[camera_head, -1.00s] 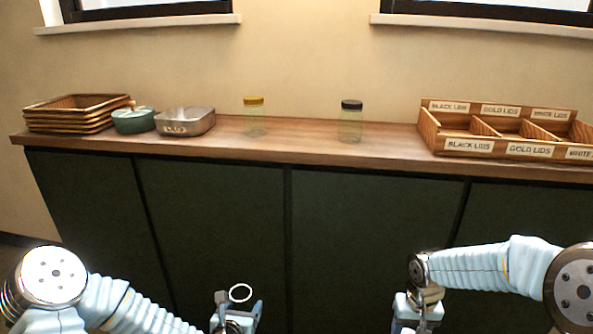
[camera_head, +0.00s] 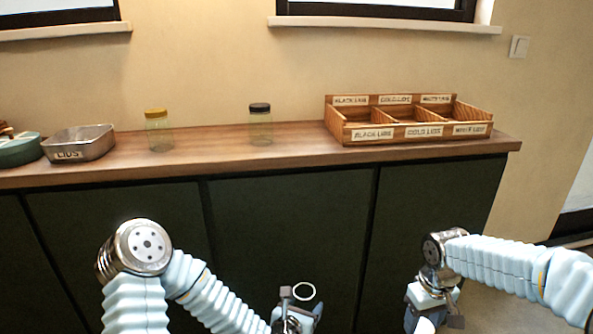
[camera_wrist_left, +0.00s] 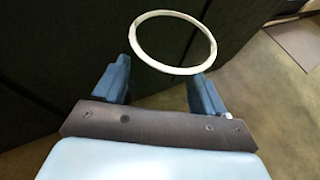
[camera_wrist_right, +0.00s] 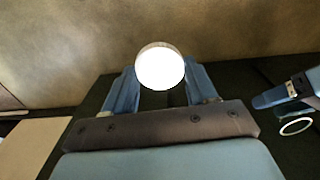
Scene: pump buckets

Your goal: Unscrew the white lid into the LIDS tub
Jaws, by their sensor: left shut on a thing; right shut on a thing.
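My left gripper (camera_head: 300,312) is shut on an open jar, whose pale ring-shaped rim (camera_wrist_left: 134,38) stands between the fingers in the left wrist view. The rim also shows in the head view (camera_head: 304,283); the clear body is hard to make out. My right gripper (camera_head: 436,308) is shut on the round white lid (camera_wrist_right: 160,68), bright between its fingers in the right wrist view and apart from the jar. The grey metal LIDS tub (camera_head: 80,143) stands on the counter at the left, well away from both grippers.
The wooden counter (camera_head: 225,150) also carries a gold-lidded jar (camera_head: 158,132), a black-lidded jar (camera_head: 260,125) and a wooden sorting tray (camera_head: 400,125) labelled for black, gold and white lids. A green pot (camera_head: 18,150) stands left of the tub.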

